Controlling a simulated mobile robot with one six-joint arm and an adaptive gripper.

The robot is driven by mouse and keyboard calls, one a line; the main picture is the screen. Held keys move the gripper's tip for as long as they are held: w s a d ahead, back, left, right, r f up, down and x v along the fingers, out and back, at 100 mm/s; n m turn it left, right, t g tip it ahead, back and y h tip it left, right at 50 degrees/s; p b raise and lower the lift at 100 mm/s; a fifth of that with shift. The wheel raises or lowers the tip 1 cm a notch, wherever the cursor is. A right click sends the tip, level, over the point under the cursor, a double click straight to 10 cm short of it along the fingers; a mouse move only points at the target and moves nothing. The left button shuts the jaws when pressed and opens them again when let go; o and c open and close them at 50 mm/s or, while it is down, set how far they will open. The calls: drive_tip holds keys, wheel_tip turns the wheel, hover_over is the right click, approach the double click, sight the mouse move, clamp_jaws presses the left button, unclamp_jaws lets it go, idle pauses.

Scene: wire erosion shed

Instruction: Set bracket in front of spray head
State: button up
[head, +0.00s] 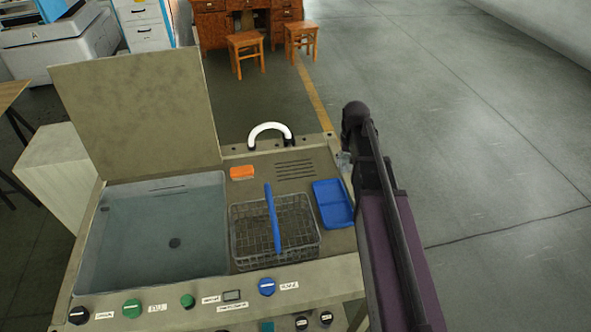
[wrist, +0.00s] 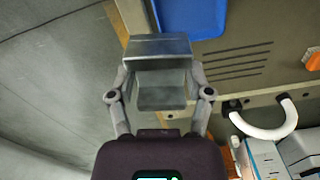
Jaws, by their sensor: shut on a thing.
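My gripper (wrist: 160,88) is shut on a grey metal bracket (wrist: 158,48), an angled block held between the two fingers in the wrist view. In the head view only a small grey part of the bracket (head: 343,158) shows beside my dark arm, which hides most of my gripper. The bracket is near the right edge of the washing bench. A white curved tube with dark ends (head: 270,129) stands at the bench's back edge, left of my gripper; it may be the spray head. It also shows at the lower right of the wrist view (wrist: 268,132).
The bench (head: 305,160) holds a blue tray (head: 333,204), an orange block (head: 242,172), a wire basket with a blue handle (head: 274,235) and a sink basin (head: 155,235) with a raised lid (head: 140,120). Bare bench with slots lies near the tube. Open floor lies right.

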drive_tip(key=w+a+f+n+b, duration=0.1)
drive_tip(key=w+a+f+b, duration=0.2)
drive_tip(key=w+a, duration=0.45)
drive_tip(key=n+b, duration=0.1)
hover_over(295, 169)
drive_tip(key=f, duration=0.1)
drive_tip(key=shift+s+f, duration=0.1)
drive_tip(key=shift+f, duration=0.05)
drive_tip(key=shift+f, duration=0.1)
wheel_tip(295, 169, down, 6)
drive_tip(key=b, duration=0.6)
drive_tip(key=shift+b, duration=0.3)
drive_tip(key=shift+f, duration=0.15)
drive_tip(key=shift+f+b, duration=1.8)
drive_tip(key=shift+b, duration=0.05)
drive_tip(key=shift+f, duration=0.15)
